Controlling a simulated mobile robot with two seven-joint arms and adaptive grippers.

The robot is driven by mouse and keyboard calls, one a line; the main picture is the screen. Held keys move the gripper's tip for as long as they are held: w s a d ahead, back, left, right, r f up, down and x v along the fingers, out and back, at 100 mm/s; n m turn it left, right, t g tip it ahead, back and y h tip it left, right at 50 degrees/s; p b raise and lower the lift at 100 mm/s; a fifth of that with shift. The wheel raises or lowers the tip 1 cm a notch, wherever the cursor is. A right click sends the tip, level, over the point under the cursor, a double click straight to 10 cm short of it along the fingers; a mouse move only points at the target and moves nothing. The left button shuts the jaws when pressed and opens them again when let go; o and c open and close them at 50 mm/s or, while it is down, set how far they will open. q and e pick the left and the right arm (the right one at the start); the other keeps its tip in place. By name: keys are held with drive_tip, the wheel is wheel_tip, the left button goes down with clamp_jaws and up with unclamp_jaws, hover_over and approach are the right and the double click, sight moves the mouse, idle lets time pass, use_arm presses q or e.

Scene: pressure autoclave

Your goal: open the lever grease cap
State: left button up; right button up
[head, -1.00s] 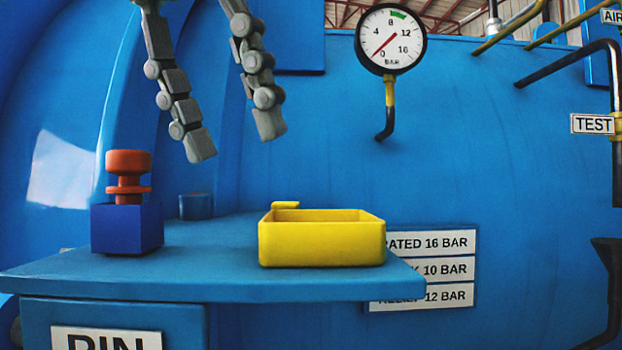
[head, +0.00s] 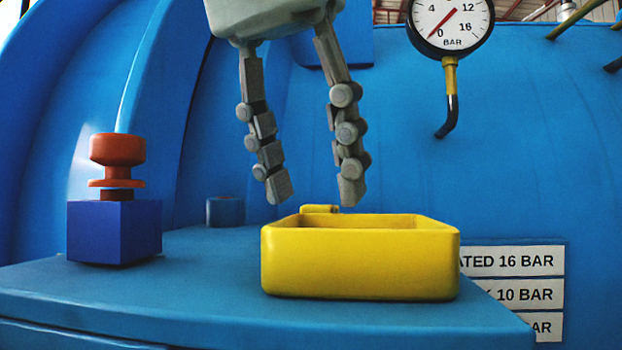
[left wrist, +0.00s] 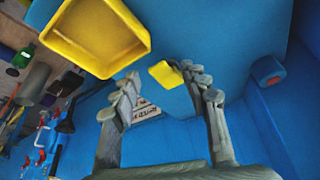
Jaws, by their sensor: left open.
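A small yellow piece (head: 320,209) shows just behind the back rim of a yellow tray (head: 360,265), which hides its lower part. In the left wrist view this yellow piece (left wrist: 165,74) stands apart from the tray (left wrist: 138,38). It may be the lever grease cap; I cannot tell for sure. My left gripper (head: 312,195) is open and empty, fingers pointing down, above the back left of the tray. In the left wrist view the yellow piece appears between and beyond the open fingertips (left wrist: 160,83), with no clear contact. My right gripper is not in view.
A blue block (head: 115,232) with an orange-red knob (head: 117,150) stands on the blue shelf (head: 200,290) at left. A short blue cylinder (head: 225,211) stands behind. A pressure gauge (head: 450,22) and its pipe are at upper right. Shelf space left of the tray is clear.

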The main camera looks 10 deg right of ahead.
use_arm(q)
drive_tip(key=shift+w+d+f, duration=0.1)
drive_tip(key=shift+f, duration=0.2)
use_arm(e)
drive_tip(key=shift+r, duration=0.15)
use_arm(q)
clamp_jaws()
drive_tip(key=shift+r, duration=0.1)
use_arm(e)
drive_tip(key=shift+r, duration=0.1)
